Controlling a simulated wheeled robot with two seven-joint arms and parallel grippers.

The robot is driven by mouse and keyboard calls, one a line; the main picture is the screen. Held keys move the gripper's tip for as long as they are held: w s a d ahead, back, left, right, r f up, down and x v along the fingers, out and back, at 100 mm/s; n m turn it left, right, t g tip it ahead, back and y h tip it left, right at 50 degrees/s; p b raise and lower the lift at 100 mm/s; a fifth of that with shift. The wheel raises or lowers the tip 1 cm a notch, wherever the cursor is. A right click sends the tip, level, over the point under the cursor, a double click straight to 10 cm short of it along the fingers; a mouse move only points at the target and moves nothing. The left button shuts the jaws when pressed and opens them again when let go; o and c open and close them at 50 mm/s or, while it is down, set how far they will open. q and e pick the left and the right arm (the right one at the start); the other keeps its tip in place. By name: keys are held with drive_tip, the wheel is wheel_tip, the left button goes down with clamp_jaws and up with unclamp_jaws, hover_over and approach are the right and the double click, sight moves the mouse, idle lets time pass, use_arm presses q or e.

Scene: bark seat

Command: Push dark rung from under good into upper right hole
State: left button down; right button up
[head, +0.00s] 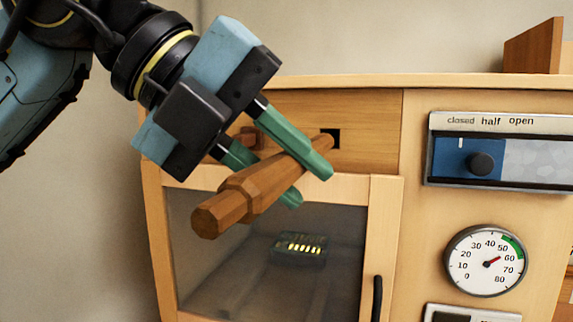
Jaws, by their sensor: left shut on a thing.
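The dark rung (250,190) is a brown, faceted wooden peg with a thicker near end at lower left. My left gripper (307,186) is shut on it, with green fingers either side of its thinner part. The rung slants up to the right. Its thin far end overlaps the lower left edge of a square black hole (336,134) in the wooden upper panel. I cannot tell whether the tip is inside the hole or in front of it. My right gripper is out of view.
Another brown wooden piece (246,137) shows at the panel left of the hole, partly hidden by the gripper. Below is a glass door (220,275) with a black handle (377,298). A slider panel (510,165) and a dial gauge (486,261) are at right.

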use_arm(q)
drive_tip(key=shift+w+d, duration=0.25)
drive_tip(key=shift+w, duration=0.4)
drive_tip(key=shift+w+d, duration=0.2)
drive_tip(key=shift+w, duration=0.45)
drive_tip(key=shift+w, duration=0.1)
idle(0.6)
drive_tip(key=shift+w+d+p, duration=0.25)
drive_tip(key=shift+w+p, duration=0.05)
drive_tip(key=shift+w, duration=0.55)
drive_tip(key=shift+w+d+p, duration=0.3)
drive_tip(key=shift+w, duration=0.5)
drive_tip(key=shift+w+d+p, duration=0.25)
drive_tip(key=shift+w+p, duration=0.05)
drive_tip(key=shift+w, duration=0.55)
idle(0.3)
drive_tip(key=c, duration=1.1)
unclamp_jaws()
drive_tip(key=shift+c, duration=0.2)
drive_tip(key=b+v, duration=0.2)
drive_tip(key=v, duration=1.1)
drive_tip(key=shift+a, duration=0.2)
